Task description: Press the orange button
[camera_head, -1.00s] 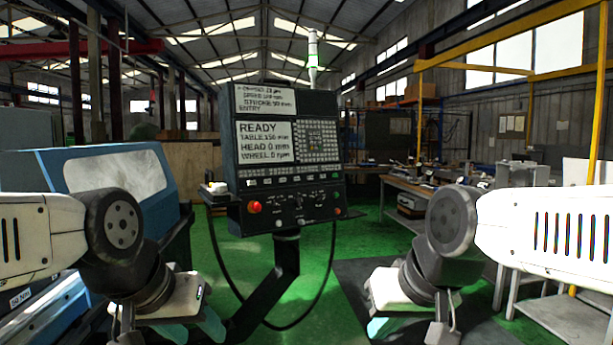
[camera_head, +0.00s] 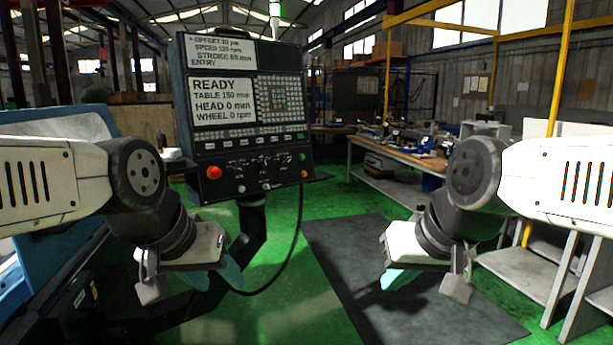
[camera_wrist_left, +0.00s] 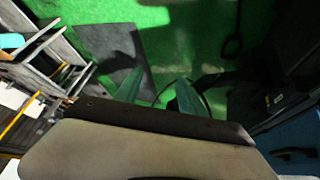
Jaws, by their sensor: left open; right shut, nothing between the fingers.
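The control panel (camera_head: 243,110) stands ahead, left of the middle in the head view, with its screen reading READY. A small orange-red button (camera_head: 304,173) sits at its lower right, below a small green one. A larger red mushroom button (camera_head: 213,172) sits at its lower left. My left gripper (camera_head: 215,278) is below the panel, open and empty, apart from it. Its two teal fingers (camera_wrist_left: 158,92) show spread over the green floor in the left wrist view. My right gripper (camera_head: 398,279) is low, right of the panel, shut and empty. Its fingers are partly hidden by its wrist.
A blue machine (camera_head: 60,245) stands at the left. A black cable hangs below the panel. A workbench (camera_head: 395,160) with tools is at the back right, and grey shelving (camera_head: 540,275) at the right. A dark mat (camera_head: 370,265) and green floor lie clear between.

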